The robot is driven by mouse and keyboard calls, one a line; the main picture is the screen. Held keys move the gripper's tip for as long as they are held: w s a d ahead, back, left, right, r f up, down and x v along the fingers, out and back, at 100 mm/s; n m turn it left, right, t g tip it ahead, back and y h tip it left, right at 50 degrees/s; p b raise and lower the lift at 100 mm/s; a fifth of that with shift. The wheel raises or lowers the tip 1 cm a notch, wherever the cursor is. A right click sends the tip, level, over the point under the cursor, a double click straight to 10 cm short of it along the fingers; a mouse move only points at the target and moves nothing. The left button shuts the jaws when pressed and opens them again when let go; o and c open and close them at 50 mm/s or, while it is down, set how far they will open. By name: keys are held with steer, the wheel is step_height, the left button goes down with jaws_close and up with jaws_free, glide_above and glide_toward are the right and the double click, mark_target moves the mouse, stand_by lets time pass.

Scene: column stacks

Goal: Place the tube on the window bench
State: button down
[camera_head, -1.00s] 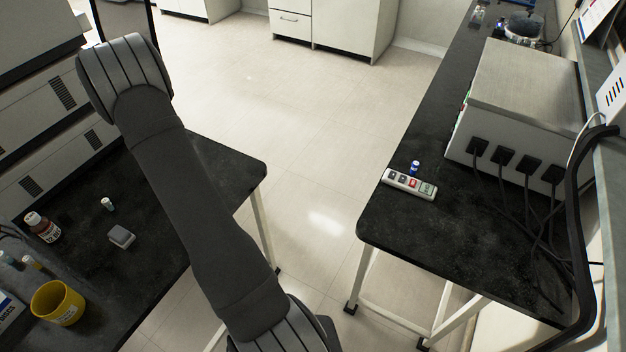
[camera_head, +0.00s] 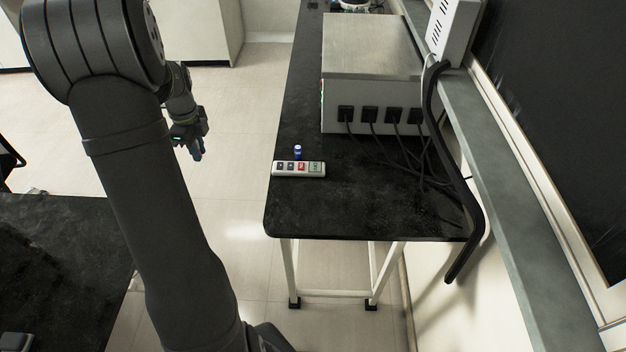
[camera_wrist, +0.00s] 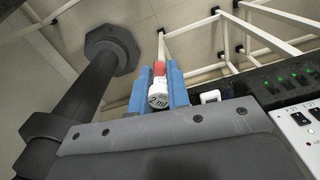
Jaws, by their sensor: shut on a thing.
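My gripper (camera_head: 196,152) shows in the head view over the floor gap, left of the black-topped bench (camera_head: 365,215) at the right, which stands along the wall with the sill. In the wrist view, my gripper's blue fingers (camera_wrist: 158,92) are shut on a small tube with a white end (camera_wrist: 158,95) and a red band. The tube is apart from the bench. It is too small to make out in the head view. A small blue-capped item (camera_head: 297,152) stands on the bench beside a power strip.
The power strip (camera_head: 299,169) lies near the bench's left edge. A large metal-topped box (camera_head: 372,48) with plugs and trailing cables (camera_head: 408,158) takes up the bench's back. A black curved bar (camera_head: 462,180) runs along its right. The bench's front part is clear.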

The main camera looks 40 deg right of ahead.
steer(key=s+d+m, duration=0.3)
steer(key=s+d, duration=0.8)
steer(key=s, duration=0.5)
steer(key=s+d+m, duration=0.2)
steer(key=s+m, duration=0.3)
steer(key=s, duration=1.5)
glide_above(294, 214)
step_height(294, 214, down, 7)
steer(key=shift+f, duration=0.1)
steer(key=shift+w+f, duration=0.1)
steer(key=shift+f, duration=1.9)
steer(key=shift+f, duration=0.1)
steer(key=c, duration=1.7)
jaws_free()
steer(key=o, duration=0.3)
steer(key=shift+o, duration=0.2)
